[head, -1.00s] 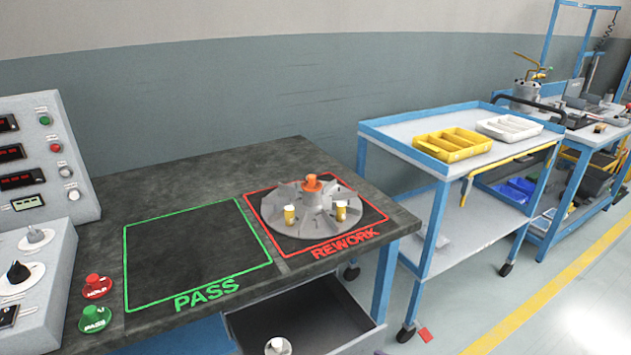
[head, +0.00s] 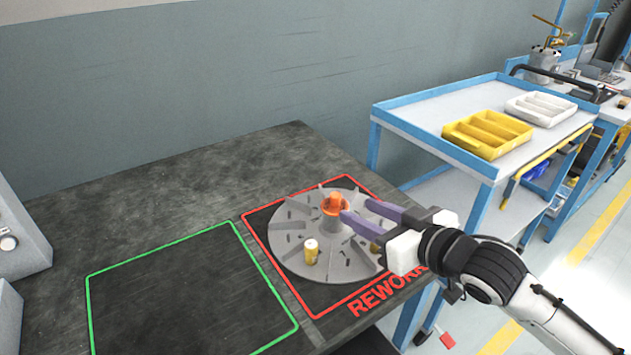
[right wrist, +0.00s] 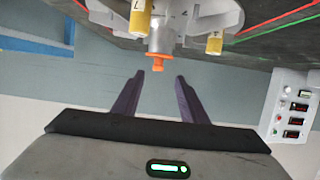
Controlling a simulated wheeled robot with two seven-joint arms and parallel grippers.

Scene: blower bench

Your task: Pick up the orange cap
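The orange cap (head: 334,203) sits on top of the hub of a grey finned blower wheel (head: 292,236), which lies in the red REWORK square. My right gripper (head: 356,215) is open, its purple fingers reaching in from the right toward the cap. In the right wrist view the orange cap (right wrist: 158,63) is ahead of and between the two spread fingertips (right wrist: 158,76), with nothing gripped. One yellow cylinder (head: 311,252) stands on the wheel's near left; another is partly hidden behind the right gripper. My left gripper is in neither current view.
The green-outlined square (head: 180,295) left of the wheel is empty. A blue-framed cart (head: 425,120) on the right carries a yellow divided tray (head: 487,134) and a white divided tray (head: 541,109). A grey control panel (head: 12,235) stands at the left edge.

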